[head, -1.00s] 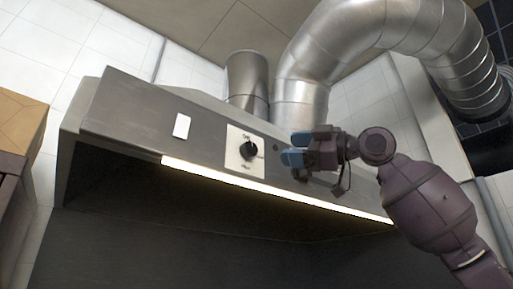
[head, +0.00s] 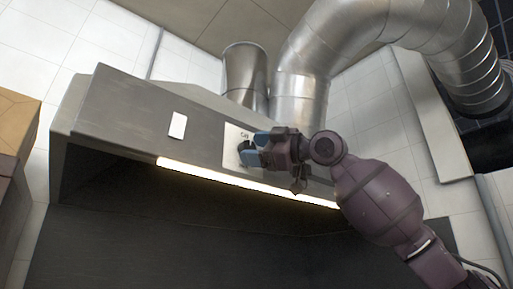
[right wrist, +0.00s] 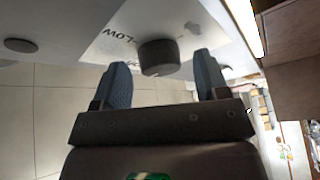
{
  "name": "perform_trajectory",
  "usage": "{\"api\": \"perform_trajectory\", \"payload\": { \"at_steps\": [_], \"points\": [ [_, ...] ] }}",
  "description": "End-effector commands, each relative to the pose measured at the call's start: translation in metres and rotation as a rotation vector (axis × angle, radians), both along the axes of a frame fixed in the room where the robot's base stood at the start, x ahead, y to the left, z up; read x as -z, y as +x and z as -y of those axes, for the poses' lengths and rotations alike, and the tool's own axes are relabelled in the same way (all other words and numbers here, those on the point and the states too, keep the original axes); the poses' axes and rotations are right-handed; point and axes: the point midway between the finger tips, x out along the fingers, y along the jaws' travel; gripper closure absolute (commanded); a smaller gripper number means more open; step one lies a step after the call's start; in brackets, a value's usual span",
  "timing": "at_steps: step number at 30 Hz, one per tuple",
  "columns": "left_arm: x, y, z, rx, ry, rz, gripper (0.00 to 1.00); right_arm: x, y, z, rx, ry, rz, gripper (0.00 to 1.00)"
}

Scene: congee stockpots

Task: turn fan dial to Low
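The fan dial is a black round knob on a white label plate (head: 231,137) on the front of the range hood. In the right wrist view the knob (right wrist: 159,57) shows with "LOW" printed beside it. My right gripper (head: 252,148) is at the dial in the head view and partly covers it. In the right wrist view my right gripper (right wrist: 162,80) is open, with blue fingertips on either side of the knob, apart from it. Where the dial points is hard to tell. My left gripper is not in view.
The grey metal hood (head: 130,105) has a blank white plate (head: 178,125) left of the dial and a lit strip (head: 220,178) along its lower edge. Silver ducts (head: 300,85) rise above it. A wooden cabinet (head: 16,120) stands at the left.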

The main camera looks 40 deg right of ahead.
Motion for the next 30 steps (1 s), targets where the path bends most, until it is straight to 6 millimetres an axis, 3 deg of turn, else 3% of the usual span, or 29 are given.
{"api": "perform_trajectory", "payload": {
  "at_steps": [1,9,20,30],
  "points": [
    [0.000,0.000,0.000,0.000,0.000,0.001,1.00,0.000,0.000,0.000,0.000,0.000,0.000,0.39],
    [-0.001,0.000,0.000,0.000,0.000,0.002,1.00,0.000,0.000,0.000,0.000,0.000,0.000,0.80],
    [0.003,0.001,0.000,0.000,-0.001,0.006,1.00,0.002,0.000,-0.001,-0.002,0.057,-0.005,0.81],
    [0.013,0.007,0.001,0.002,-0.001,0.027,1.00,0.006,0.000,-0.003,-0.005,0.306,-0.023,0.81]
  ]
}}
